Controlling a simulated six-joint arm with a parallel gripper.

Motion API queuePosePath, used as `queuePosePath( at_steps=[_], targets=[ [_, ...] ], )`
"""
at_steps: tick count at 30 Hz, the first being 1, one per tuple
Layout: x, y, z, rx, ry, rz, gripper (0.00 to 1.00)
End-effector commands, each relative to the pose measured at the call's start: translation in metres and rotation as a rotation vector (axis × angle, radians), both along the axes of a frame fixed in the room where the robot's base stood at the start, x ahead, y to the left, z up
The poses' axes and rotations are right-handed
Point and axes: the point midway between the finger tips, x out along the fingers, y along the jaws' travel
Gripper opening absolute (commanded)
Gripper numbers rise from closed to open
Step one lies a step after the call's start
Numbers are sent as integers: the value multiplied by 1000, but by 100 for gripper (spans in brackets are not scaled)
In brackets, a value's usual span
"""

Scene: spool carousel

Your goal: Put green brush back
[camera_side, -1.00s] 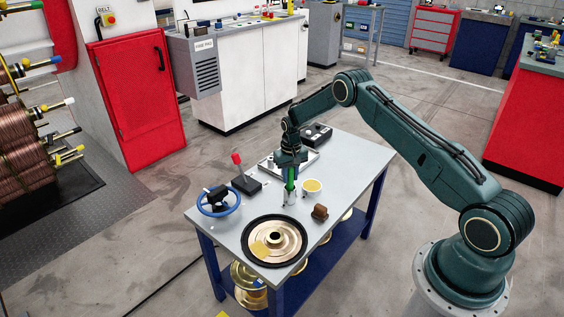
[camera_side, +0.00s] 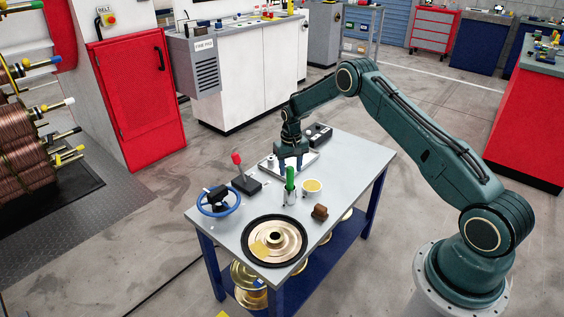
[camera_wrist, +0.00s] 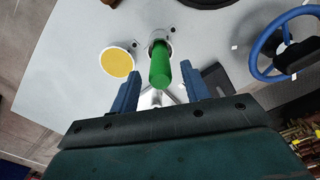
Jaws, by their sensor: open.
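The green brush (camera_side: 290,178) stands upright in a small silver holder (camera_side: 289,198) on the grey table. In the wrist view the green brush (camera_wrist: 160,66) sits in the round holder (camera_wrist: 160,42), with its handle toward my gripper. My gripper (camera_side: 291,164) is behind and a little above the brush in the side view. In the wrist view my gripper (camera_wrist: 160,85) is open, with one blue finger on each side of the brush's line and gaps between. The brush's lower end is hidden inside the holder.
A yellow-topped cup (camera_side: 312,186) stands right of the holder and a brown block (camera_side: 320,212) in front of it. A blue handwheel (camera_side: 218,203), a red-knobbed lever (camera_side: 244,180), a black-rimmed disc (camera_side: 250,227) and a light tray (camera_side: 308,160) share the table (camera_side: 352,165).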

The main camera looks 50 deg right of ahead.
Motion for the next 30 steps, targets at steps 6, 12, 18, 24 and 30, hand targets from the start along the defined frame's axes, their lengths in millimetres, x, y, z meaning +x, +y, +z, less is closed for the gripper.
queuePosePath(
  at_steps=[6, 12, 18, 24, 30],
  targets=[
    [0, 0, 38, -1, -2, 0, 47],
    [0, 0, 67, -1, -2, 0, 47],
    [0, 0, 82, 0, -1, 0, 47],
    [0, 0, 85, 0, 1, 0, 47],
    [0, 0, 85, 0, 0, 0, 47]
  ],
)
